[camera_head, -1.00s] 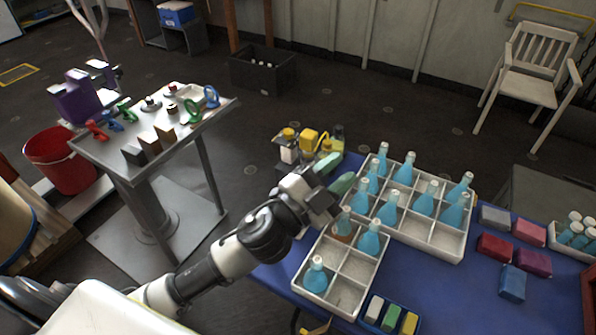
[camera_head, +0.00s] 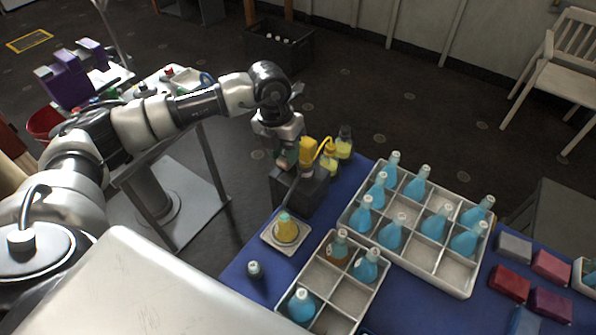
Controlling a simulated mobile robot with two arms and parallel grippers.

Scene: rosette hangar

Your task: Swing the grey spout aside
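The grey spout (camera_head: 291,198) shows as a thin grey bar slanting down from a dark grey box (camera_head: 312,192) at the table's far left edge. Its lower end is above or at the neck of a flask with yellow liquid (camera_head: 286,229), which stands on a pale square plate (camera_head: 270,238). My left gripper (camera_head: 287,160) points down at the box's top, near the spout's upper end. Its fingers are partly hidden and I cannot tell whether they touch the spout or how far apart they are. My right gripper is not in view.
A yellow part (camera_head: 308,150) and bottles with yellow liquid (camera_head: 344,144) stand close behind the gripper. A white crate of blue flasks (camera_head: 455,283) and a smaller crate (camera_head: 372,310) fill the right. A small bottle (camera_head: 254,270) stands at the front left.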

